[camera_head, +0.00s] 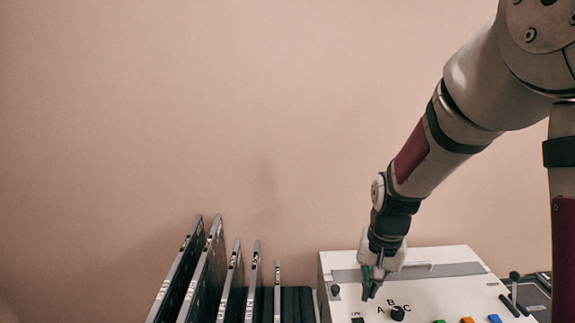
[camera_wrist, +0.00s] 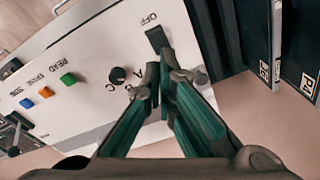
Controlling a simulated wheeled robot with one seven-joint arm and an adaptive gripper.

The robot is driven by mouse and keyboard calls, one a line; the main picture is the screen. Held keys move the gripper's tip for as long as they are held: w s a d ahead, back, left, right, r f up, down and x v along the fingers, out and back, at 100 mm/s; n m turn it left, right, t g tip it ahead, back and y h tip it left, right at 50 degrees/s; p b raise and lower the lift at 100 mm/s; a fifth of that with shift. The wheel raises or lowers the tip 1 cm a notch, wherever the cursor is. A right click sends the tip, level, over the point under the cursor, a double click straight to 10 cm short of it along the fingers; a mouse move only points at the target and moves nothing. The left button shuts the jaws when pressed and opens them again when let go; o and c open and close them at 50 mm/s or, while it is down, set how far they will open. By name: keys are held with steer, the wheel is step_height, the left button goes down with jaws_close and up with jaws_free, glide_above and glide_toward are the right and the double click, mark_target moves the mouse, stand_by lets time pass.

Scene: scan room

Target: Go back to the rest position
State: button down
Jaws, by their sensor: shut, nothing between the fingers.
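My gripper (camera_head: 370,290) is shut and empty, pointing down over the left part of a white control box (camera_head: 440,263). In the wrist view my gripper (camera_wrist: 158,82) has its green-sided fingers together in front of the box panel (camera_wrist: 90,50). A black rocker switch (camera_wrist: 157,38) marked OFF lies just beyond the fingertips. A black knob (camera_head: 398,313) with letters A, B, C around it is to the right of my gripper in the head view. I cannot tell whether the fingertips touch the panel.
Coloured buttons, green (camera_head: 439,321), orange (camera_head: 467,320) and blue (camera_head: 494,318), sit right of the knob. Several upright dark panels (camera_head: 205,275) stand left of the box. The wall above is bare.

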steer(key=s+r+n+t+b, duration=0.1)
steer(key=s+r+n+t, duration=0.3)
steer(key=s+r, duration=1.3)
steer(key=shift+d+r+n+t+b, duration=0.15)
steer(key=shift+r+n+t+b, duration=0.25)
steer(key=shift+r+n, duration=0.2)
